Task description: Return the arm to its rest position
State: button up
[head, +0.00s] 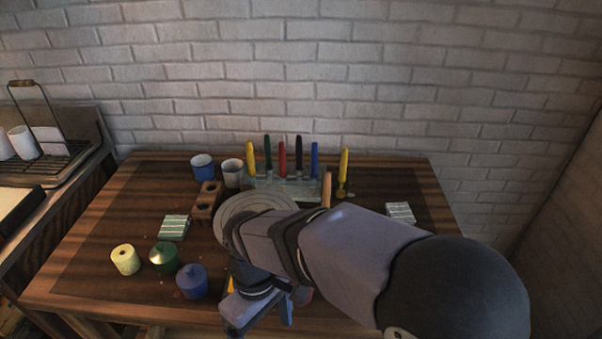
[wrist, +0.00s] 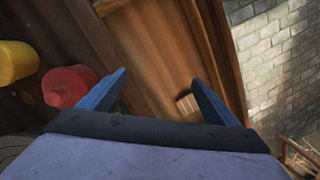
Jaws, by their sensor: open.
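My arm reaches across the front right of the table in the head view. My gripper (head: 286,312) is low at the table's front edge there, mostly hidden behind my own arm. In the wrist view, my gripper (wrist: 160,92) shows two blue fingers spread apart with nothing between them. Beyond them are the wooden table edge and a brown surface. A red pot (wrist: 67,86) sits just left of the left finger, and a yellow pot (wrist: 15,62) lies further left. Whether the finger touches the red pot is unclear.
A round plate (head: 235,209) lies partly under my arm. Paint pots, including a green pot (head: 164,258) and a blue pot (head: 191,281), stand at front left. A folded cloth (head: 400,212) lies at right.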

jog(key=d+f+m+t+b, duration=0.15)
jog(key=d+f+m, duration=0.35)
jog(key=d, duration=0.7)
jog(key=d+f+m+b, duration=0.3)
jog(key=d+m, duration=0.3)
jog(key=d, duration=0.6)
notch_tip(320, 180, up, 17)
jog(key=p, duration=1.6)
jog(key=shift+w+a+f+y, duration=0.15)
jog(key=shift+w+a+y, duration=0.05)
jog(key=shift+a+y, duration=0.15)
